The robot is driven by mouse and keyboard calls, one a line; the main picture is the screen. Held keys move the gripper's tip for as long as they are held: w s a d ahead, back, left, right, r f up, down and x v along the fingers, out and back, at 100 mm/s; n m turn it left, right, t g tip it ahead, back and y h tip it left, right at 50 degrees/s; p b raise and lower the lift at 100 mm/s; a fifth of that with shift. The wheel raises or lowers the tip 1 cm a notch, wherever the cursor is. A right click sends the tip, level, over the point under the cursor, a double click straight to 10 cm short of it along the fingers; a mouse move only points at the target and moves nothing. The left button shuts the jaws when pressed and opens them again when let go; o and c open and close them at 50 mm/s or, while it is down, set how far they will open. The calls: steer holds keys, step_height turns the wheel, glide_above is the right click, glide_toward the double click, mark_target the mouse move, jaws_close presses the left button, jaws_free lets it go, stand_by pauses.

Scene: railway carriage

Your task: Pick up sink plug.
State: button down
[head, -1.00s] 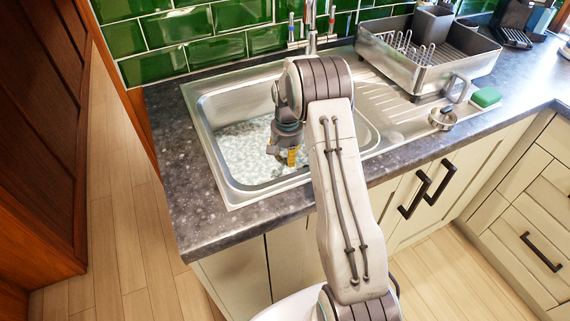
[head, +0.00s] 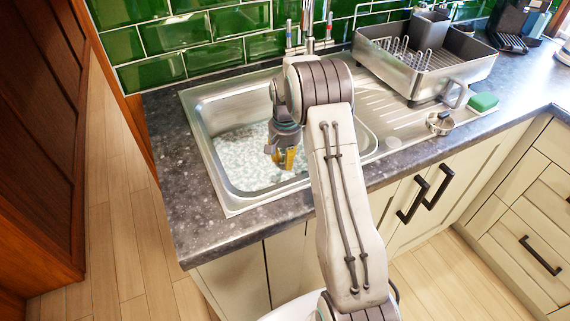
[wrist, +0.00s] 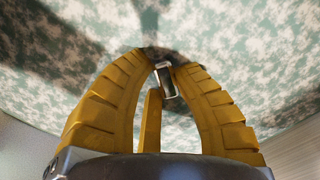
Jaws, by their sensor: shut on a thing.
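My gripper (head: 284,160) is down inside the sink basin (head: 222,188), with its yellow fingers pointing at the floor of the basin. In the wrist view, its two ribbed fingers (wrist: 158,58) curve together and are shut on a small metallic piece, which I take to be the sink plug (wrist: 166,82). Only a bright-edged part of it shows between the fingers. Beyond the fingertips is a mottled green and white surface with dark shadows. In the head view the plug is too small and hidden to make out, and I cannot tell whether it touches the basin.
The tap (head: 308,35) stands behind the basin. A metal dish rack (head: 420,75) stands on the drainer at the back right. The left counter (head: 165,140) is clear.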

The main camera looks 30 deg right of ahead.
steer(key=shift+s+d+r, duration=0.15)
steer(key=shift+d+r, duration=0.1)
steer(key=shift+r, duration=0.35)
steer(key=shift+s+d+r, duration=0.1)
steer(key=shift+d+r, duration=0.1)
steer(key=shift+r, duration=0.4)
steer(key=s+d+r, duration=0.5)
steer(key=d+r, duration=0.1)
steer(key=d, duration=0.3)
steer(key=shift+s+r, duration=0.15)
steer(key=shift+s, duration=0.15)
